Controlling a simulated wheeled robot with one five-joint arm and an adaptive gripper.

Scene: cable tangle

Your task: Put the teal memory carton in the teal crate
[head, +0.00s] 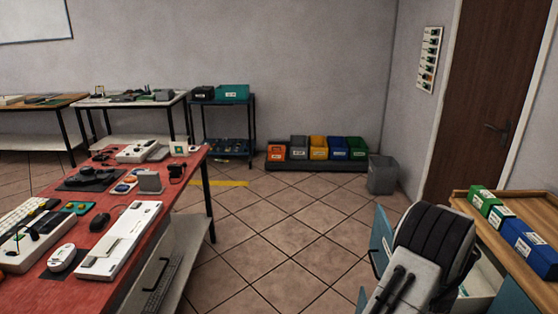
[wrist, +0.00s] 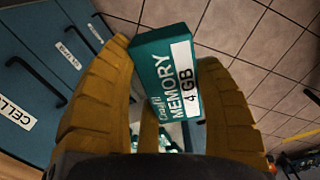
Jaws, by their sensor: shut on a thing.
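The teal memory carton (wrist: 166,80) fills the middle of the wrist view, its label reading "MEMORY 4 GB". My gripper (wrist: 165,54) is shut on it, with one yellow-brown finger on each side. The carton is tilted in the grip, above an open drawer and the tiled floor. In the head view my arm stands at the lower right and hides the gripper and the carton. A teal crate (head: 232,92) sits on top of the small dark-blue shelf stand at the back wall, far from my arm.
A dark bin (head: 203,93) stands beside the teal crate. Orange, grey, yellow, blue and green bins (head: 319,148) line the back wall near a grey waste bin (head: 382,175). A red table (head: 190,169) is at left, a wooden-topped cabinet (head: 461,203) at right. Tiled floor between is clear.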

